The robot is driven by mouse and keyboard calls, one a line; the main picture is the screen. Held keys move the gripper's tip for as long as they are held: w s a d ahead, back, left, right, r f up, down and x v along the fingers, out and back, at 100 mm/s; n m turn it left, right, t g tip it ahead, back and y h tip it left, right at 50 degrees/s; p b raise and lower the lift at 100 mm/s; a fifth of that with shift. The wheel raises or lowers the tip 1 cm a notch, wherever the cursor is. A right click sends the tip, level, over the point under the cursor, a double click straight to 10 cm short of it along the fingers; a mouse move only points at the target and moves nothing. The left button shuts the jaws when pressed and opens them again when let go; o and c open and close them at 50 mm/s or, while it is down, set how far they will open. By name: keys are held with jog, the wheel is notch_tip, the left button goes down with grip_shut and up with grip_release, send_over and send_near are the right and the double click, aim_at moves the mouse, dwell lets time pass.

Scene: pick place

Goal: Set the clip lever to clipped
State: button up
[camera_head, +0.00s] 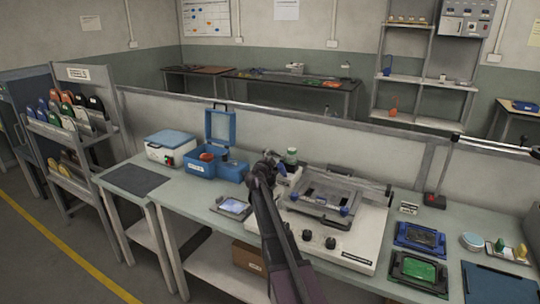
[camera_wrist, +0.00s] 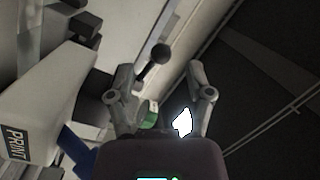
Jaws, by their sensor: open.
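My gripper (camera_head: 270,166) is at the left side of a white benchtop machine (camera_head: 350,246) with a grey frame on top. In the wrist view my gripper (camera_wrist: 160,76) is open, its two fingers spread apart. A dark ball-ended lever (camera_wrist: 160,53) shows beyond and between the fingertips, with a short thin rod; the fingers do not appear to grip it. I cannot tell whether this is the clip lever or what setting it has. My arm hides part of the machine in the head view.
A phone-like device (camera_head: 233,207) lies left of my arm. A blue open case (camera_head: 220,126) stands farther left. A blue tray (camera_head: 420,238) and a black tray with a green piece (camera_head: 419,270) lie right of the machine. A low partition (camera_head: 380,151) runs behind the bench.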

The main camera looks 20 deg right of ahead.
aim_at(273, 154)
jog(key=shift+x, duration=1.9)
